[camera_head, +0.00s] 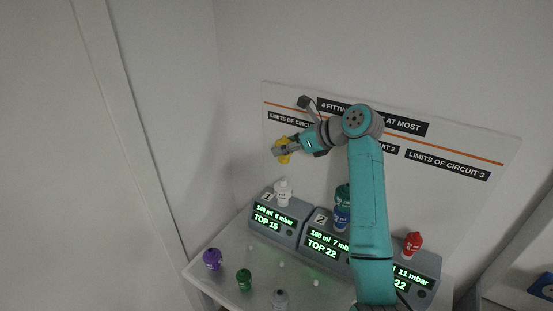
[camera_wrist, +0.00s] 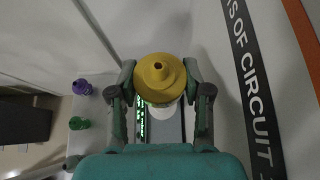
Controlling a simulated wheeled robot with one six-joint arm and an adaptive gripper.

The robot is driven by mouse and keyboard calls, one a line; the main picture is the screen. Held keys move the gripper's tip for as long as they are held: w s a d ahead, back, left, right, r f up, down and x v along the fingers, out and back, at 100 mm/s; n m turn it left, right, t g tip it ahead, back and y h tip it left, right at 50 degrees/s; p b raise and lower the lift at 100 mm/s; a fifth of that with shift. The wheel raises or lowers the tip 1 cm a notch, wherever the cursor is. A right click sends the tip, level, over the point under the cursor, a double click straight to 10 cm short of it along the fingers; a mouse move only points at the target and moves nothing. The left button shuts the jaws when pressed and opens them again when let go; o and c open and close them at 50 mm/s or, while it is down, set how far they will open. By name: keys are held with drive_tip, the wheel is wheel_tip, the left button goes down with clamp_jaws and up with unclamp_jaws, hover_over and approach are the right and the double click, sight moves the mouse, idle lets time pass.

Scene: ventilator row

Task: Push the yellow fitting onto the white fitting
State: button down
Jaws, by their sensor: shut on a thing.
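The yellow fitting (camera_wrist: 160,78) is between the two fingers of my gripper (camera_wrist: 160,84), which is shut on it. In the head view the yellow fitting (camera_head: 282,154) is held in the air, well above the device marked 1. The white fitting (camera_head: 283,193) stands upright on top of that device, at the left end of the row, below my gripper (camera_head: 281,150). In the wrist view the white fitting (camera_wrist: 163,110) shows just past the yellow one, mostly hidden by it. The two fittings are apart.
Device 1 (camera_head: 272,231) reads TOP 15; device 2 (camera_head: 323,250) carries a blue fitting (camera_head: 341,219) and a dark green one (camera_head: 343,195). A red fitting (camera_head: 413,243) stands at right. Purple (camera_head: 212,259), green (camera_head: 244,280) and grey (camera_head: 280,299) fittings stand in front. A sign board (camera_head: 450,190) rises behind.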

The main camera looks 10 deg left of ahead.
hover_over(285, 180)
drive_tip(key=shift+s+f, duration=0.1)
drive_tip(key=shift+f, duration=2.85)
drive_tip(key=shift+f, duration=1.65)
drive_tip(key=c, duration=0.6)
unclamp_jaws()
drive_tip(key=shift+o, duration=0.9)
drive_tip(key=shift+r, duration=0.1)
drive_tip(key=shift+r, duration=0.1)
